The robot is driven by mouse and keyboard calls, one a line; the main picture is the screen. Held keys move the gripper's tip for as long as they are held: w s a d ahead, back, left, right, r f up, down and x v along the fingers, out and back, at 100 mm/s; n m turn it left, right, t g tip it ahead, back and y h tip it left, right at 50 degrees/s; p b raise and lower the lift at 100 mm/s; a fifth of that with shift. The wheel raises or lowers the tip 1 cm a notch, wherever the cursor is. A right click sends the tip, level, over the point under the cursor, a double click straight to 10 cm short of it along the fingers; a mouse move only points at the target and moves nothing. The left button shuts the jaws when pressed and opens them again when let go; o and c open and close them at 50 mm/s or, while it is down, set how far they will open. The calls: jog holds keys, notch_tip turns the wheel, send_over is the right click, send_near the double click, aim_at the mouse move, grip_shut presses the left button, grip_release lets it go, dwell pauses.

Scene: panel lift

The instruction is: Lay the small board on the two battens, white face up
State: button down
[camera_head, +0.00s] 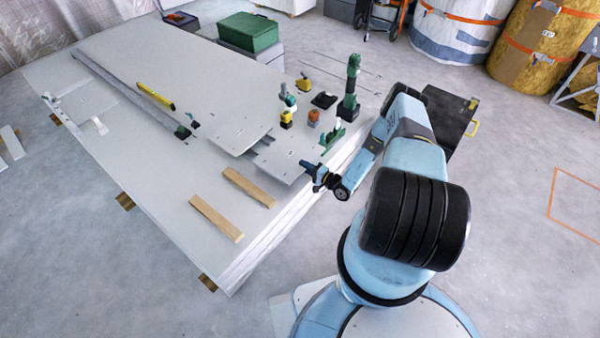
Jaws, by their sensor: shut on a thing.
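Two light wooden battens lie roughly parallel on the near part of the big white panel stack: the farther batten (248,187) and the nearer batten (216,217). Bare stack shows between them. A small pale board (282,159) is just beyond the battens, near the stack's right edge, apart from them. My gripper (306,166) is at the board's right corner and shut on it. The board's upper face looks whitish-grey. Whether it touches the stack I cannot tell. The fingertips are small and partly merge with the board's edge.
Another pale board (228,128) lies left of the small board, close to it. Several tools, including an orange item (313,117) and a green-and-black tool (350,88), stand beyond. A green box (248,32) is at the back. The stack (150,180) is clear left of the battens.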

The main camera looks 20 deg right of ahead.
aim_at(300, 177)
jog(key=shift+w+a+f, duration=0.3)
jog(key=shift+w+f, duration=0.1)
jog(key=shift+f, duration=0.15)
jog(key=shift+w+a+f, duration=0.3)
jog(key=shift+w+f, duration=0.05)
jog(key=shift+f, duration=0.2)
jog(key=shift+w+a+f, duration=0.1)
jog(key=shift+w+f, duration=0.05)
jog(key=shift+f, duration=0.4)
jog(key=shift+w+a+f, duration=0.1)
jog(key=shift+f, duration=1.05)
jog(key=c, duration=1.1)
grip_release()
jog(key=shift+f, duration=0.15)
